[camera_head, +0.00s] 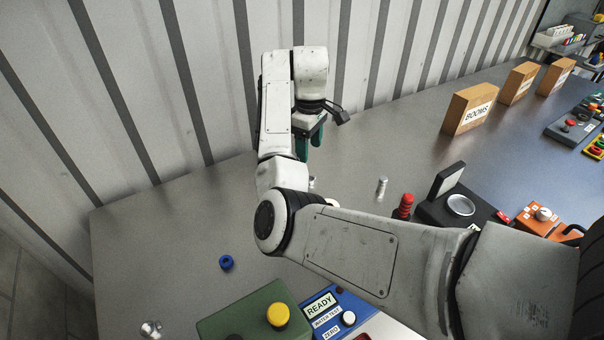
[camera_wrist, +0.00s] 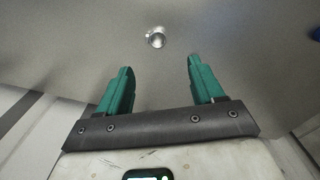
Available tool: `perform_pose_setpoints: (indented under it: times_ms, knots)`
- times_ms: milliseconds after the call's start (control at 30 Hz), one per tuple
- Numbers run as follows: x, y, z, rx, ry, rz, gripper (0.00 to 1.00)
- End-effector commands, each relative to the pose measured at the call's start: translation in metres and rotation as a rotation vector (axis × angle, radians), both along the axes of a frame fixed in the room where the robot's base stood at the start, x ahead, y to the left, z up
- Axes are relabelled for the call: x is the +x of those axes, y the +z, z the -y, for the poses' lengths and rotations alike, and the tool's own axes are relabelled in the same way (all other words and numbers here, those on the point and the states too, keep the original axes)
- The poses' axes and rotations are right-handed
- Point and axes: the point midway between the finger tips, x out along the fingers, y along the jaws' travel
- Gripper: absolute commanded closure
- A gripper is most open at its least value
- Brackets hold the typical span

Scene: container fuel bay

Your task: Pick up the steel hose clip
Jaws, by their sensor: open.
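A small shiny metal ring with a little tab, which looks like the steel hose clip (camera_wrist: 156,39), lies on the grey bench in the wrist view. It is beyond my fingertips, between their lines and apart from both. My gripper (camera_wrist: 154,78) is open and empty, with teal fingers spread wide. In the head view my gripper (camera_head: 314,137) hangs over the back of the bench near the ribbed wall, its fingers partly hidden by my arm. A small pale metal piece (camera_head: 312,182) shows beside my forearm there; I cannot tell whether it is the same clip.
A blue ring (camera_head: 226,262) lies on the bench (camera_head: 150,230). A silver cylinder (camera_head: 382,187) and a red stacked part (camera_head: 404,205) stand right of my arm. A green box with a yellow button (camera_head: 278,315) is in front. Ribbed wall (camera_head: 190,60) closes the back.

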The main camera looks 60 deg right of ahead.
Motion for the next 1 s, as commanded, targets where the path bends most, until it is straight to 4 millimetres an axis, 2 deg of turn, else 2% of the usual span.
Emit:
perform_pose_setpoints:
  times_ms: [100,300,533,800,1000]
  knots:
    - [-0.001,-0.021,0.001,0.006,0.005,-0.006,0.33]
    - [0.0,-0.046,0.0,0.005,0.005,-0.004,0.33]
    - [0.0,-0.06,0.001,0.006,0.003,-0.003,0.33]
    - [0.002,-0.096,0.007,0.005,0.004,-0.003,0.33]
    - [0.002,-0.107,0.007,0.004,0.003,-0.001,0.33]
